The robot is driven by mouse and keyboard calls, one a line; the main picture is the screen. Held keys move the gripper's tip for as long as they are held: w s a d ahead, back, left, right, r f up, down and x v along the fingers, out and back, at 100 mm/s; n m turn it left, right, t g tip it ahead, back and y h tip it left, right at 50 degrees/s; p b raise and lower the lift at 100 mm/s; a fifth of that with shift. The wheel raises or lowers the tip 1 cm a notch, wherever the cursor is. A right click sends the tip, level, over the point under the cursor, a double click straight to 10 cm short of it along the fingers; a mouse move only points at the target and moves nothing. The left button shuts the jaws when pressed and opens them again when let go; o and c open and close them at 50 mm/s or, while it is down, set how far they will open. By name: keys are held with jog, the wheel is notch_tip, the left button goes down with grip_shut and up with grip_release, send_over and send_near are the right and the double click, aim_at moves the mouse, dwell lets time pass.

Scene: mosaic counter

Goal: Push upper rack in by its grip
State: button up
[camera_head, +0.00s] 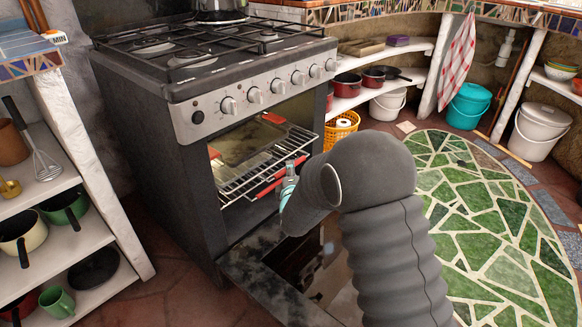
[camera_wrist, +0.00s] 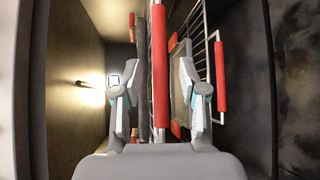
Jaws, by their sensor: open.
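The oven's wire rack (camera_head: 240,181) is pulled part way out of the open oven, with a red grip (camera_head: 266,190) along its front edge. My gripper (camera_head: 289,178) is at this front edge and hides part of the grip. In the wrist view, a long red grip (camera_wrist: 160,60) runs between the two open fingers (camera_wrist: 161,97), with a visible gap on each side. A second red grip (camera_wrist: 220,77) on another wire rack lies to the right, outside the fingers. Whether the gripper touches the middle grip's front cannot be told.
The stove (camera_head: 150,130) has its oven door (camera_head: 265,285) folded down below my arm. The oven wall is lit at left in the wrist view. Shelves with pots (camera_head: 65,207) stand at left. A green mosaic floor (camera_head: 480,215) is clear at right.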

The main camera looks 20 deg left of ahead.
jog(key=shift+x, duration=2.05)
grip_shut()
